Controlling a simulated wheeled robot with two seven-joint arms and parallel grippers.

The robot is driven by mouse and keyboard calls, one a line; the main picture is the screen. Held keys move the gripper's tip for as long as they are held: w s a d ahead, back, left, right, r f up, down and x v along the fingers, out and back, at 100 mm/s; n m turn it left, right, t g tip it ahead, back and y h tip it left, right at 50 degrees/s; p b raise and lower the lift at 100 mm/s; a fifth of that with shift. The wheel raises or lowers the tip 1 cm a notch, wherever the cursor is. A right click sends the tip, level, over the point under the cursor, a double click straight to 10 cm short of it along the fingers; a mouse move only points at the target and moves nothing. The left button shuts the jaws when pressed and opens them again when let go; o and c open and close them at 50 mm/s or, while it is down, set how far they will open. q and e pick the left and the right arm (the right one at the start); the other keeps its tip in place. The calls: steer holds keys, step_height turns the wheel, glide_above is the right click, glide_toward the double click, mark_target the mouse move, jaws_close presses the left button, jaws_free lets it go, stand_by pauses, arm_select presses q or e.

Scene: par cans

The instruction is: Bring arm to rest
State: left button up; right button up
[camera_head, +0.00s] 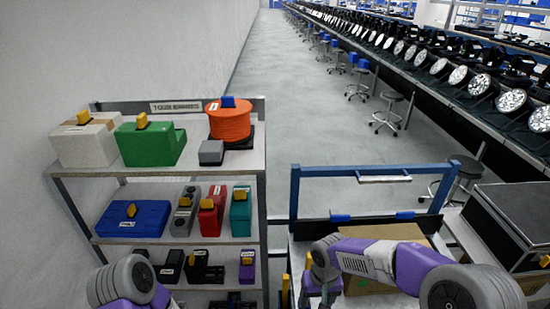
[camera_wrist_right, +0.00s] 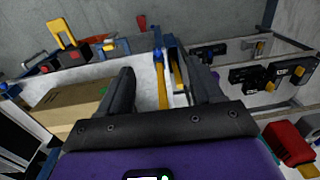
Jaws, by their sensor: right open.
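My right arm (camera_head: 370,258), purple and grey, reaches in from the right across a blue-framed cart (camera_head: 370,169). Its gripper (camera_head: 312,299) hangs low at the cart's left side, partly cut off by the bottom edge. In the right wrist view the gripper (camera_wrist_right: 163,80) has its two dark fingers wide apart with nothing held between them. Beyond the fingers show the cart's edge and yellow-handled tools. My left arm (camera_head: 122,284) shows only as a grey joint and purple link at the bottom left; its gripper is out of view.
A shelf rack (camera_head: 262,165) on the left holds a green case (camera_head: 150,145), an orange spool (camera_head: 229,121) and a blue case (camera_head: 133,219). A cardboard box (camera_head: 395,233) lies on the cart close to my right arm. A black flight case (camera_head: 515,215) stands right.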

step_height(320, 180, down, 9)
steer(key=a+y, duration=0.2)
arm_select(q)
steer(key=f+b, duration=0.1)
steer(key=w+f+b, duration=0.1)
steer(key=f+b, duration=0.1)
steer(key=shift+w+f, duration=0.25)
steer(key=shift+f, duration=0.1)
arm_select(e)
steer(key=s+f+m+y, duration=0.1)
steer(key=s+f+m, duration=0.2)
steer(key=s+f, duration=1)
step_height(320, 180, down, 4)
steer(key=shift+s+d+f+t+y, duration=0.15)
steer(key=shift+d+f+t+y, duration=0.05)
steer(key=shift+d+t+y, duration=0.1)
arm_select(q)
steer(key=shift+c, duration=0.2)
arm_select(e)
steer(key=shift+c, duration=0.3)
stand_by(0.7)
